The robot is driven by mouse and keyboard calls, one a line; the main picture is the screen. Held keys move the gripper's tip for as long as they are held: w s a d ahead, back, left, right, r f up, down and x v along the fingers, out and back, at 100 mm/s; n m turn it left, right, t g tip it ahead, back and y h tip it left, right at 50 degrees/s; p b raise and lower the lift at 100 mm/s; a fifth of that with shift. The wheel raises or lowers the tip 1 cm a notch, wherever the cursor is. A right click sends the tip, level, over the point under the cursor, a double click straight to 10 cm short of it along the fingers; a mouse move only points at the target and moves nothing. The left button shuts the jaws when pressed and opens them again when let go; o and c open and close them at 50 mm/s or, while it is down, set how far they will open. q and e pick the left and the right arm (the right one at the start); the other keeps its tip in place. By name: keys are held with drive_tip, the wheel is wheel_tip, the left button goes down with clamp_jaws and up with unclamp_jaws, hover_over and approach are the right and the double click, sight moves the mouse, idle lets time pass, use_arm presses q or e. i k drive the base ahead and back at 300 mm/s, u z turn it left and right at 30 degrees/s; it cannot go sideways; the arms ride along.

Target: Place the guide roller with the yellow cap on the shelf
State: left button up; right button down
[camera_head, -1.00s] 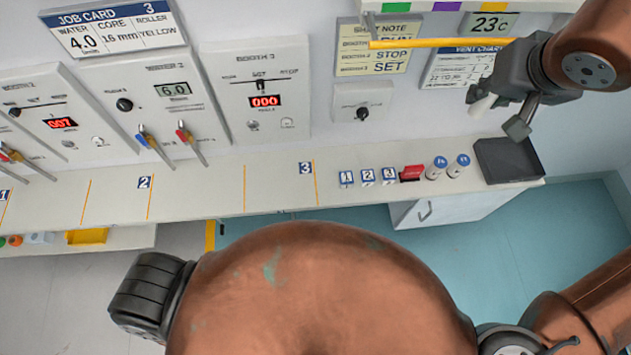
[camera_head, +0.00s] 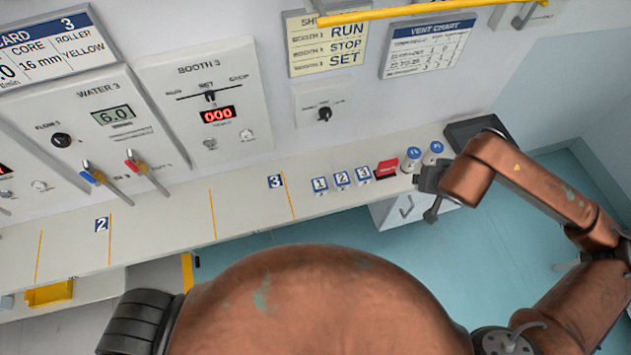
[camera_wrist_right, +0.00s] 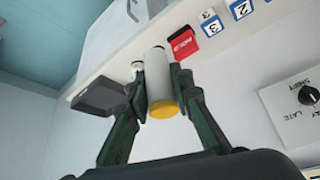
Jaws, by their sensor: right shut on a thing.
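The guide roller (camera_wrist_right: 158,75) is a pale cylinder with a yellow cap (camera_wrist_right: 165,110), seen in the right wrist view. My right gripper (camera_wrist_right: 161,88) is shut on it, with a dark finger on each side. In the head view my right gripper (camera_head: 432,190) is at the right, by the bench's front edge near the black tray (camera_head: 478,132); the roller cannot be made out there. A yellow rail (camera_head: 400,12) crosses the top of the head view; the shelf above it is out of frame. My left gripper is not in view.
The long bench (camera_head: 240,215) carries number blocks (camera_head: 342,179), a red block (camera_head: 386,169) and two blue-capped rollers (camera_head: 412,158). Booth and water panels (camera_head: 204,92) line the wall. Two levers (camera_head: 147,172) stick out over the bench.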

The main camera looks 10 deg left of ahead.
sight(258, 200)
drive_tip(key=z, duration=2)
drive_tip(key=k, duration=1.5)
drive_tip(key=u, duration=2.2)
drive_tip(key=i, duration=0.5)
drive_tip(key=z, duration=0.05)
